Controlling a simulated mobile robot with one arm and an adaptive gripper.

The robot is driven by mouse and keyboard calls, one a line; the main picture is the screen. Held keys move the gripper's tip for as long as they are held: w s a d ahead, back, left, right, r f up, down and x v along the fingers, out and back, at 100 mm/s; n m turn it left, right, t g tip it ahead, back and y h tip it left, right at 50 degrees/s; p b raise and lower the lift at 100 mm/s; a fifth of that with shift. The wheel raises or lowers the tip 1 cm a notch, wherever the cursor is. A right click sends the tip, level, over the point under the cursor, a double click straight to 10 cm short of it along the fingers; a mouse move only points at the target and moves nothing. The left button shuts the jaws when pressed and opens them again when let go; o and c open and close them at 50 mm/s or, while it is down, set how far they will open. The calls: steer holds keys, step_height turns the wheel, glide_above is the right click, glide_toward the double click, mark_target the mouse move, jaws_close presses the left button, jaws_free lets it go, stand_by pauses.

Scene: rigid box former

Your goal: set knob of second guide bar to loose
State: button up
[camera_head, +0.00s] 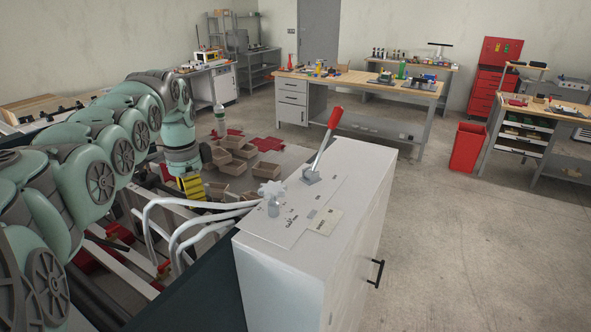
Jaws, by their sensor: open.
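My gripper (192,187) is at the end of my arm, low over the machine at the left. It is open, with a yellow and black part showing; its fingertips are hard to make out. Below it, the machine has pale guide bars or rails (112,260) with red parts, one of them a small red knob-like piece (164,268). My arm and white hoses cover much of this area. I cannot tell which bar is the second one or how its knob is set. Whether my gripper touches anything is unclear.
Brown boxes (238,168) lie behind.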

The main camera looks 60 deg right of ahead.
steer(key=shift+s+d, duration=0.1)
jaws_close()
stand_by(0.6)
